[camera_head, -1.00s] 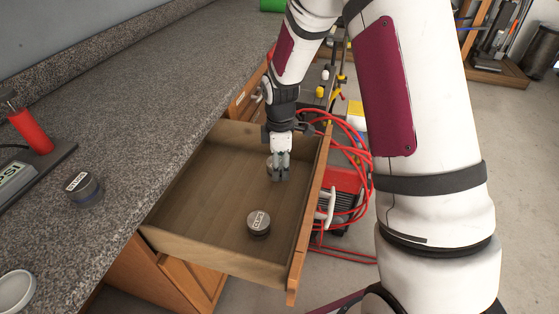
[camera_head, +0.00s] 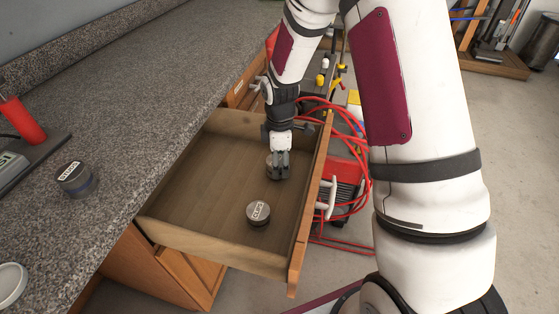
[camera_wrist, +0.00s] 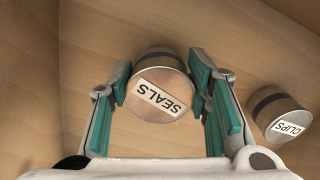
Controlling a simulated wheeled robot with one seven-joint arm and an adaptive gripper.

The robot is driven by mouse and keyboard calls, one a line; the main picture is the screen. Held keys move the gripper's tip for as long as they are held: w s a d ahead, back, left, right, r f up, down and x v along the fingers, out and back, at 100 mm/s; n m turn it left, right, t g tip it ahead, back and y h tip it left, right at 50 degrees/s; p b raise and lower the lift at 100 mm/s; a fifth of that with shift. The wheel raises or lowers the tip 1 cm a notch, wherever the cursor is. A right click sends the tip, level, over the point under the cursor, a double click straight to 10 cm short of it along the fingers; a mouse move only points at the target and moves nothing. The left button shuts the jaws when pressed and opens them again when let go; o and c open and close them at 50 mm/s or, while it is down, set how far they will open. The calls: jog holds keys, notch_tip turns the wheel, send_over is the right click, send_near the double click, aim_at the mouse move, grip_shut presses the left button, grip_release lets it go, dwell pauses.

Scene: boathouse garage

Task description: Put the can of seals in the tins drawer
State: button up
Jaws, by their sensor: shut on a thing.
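The can of seals (camera_wrist: 160,94) is a small round tin with a copper-toned lid and a white SEALS label. It is between the teal pads of my gripper (camera_wrist: 165,90), which is shut on it. In the head view my gripper (camera_head: 280,172) reaches down inside the open drawer (camera_head: 190,185), near its far right part. The can of seals (camera_head: 270,166) is mostly hidden there behind the fingers. It is low over the wooden drawer floor; I cannot tell whether it touches it. A can labelled CLIPS (camera_wrist: 277,114) stands in the drawer; it also shows in the head view (camera_head: 258,213).
A dark labelled can (camera_head: 76,179), a red-handled tool (camera_head: 22,120) and a white dish (camera_head: 10,285) are on the granite counter (camera_head: 165,85). The drawer's orange front (camera_head: 312,215) with its handle is beside red hoses (camera_head: 345,125). The drawer's left part is bare.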

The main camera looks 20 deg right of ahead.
jog(key=shift+f, duration=0.35)
jog(key=shift+f, duration=0.25)
dwell(0.3)
jog(key=o, duration=1.4)
jog(key=shift+c, duration=0.2)
notch_tip(320, 180, up, 12)
jog(key=shift+r, duration=0.1)
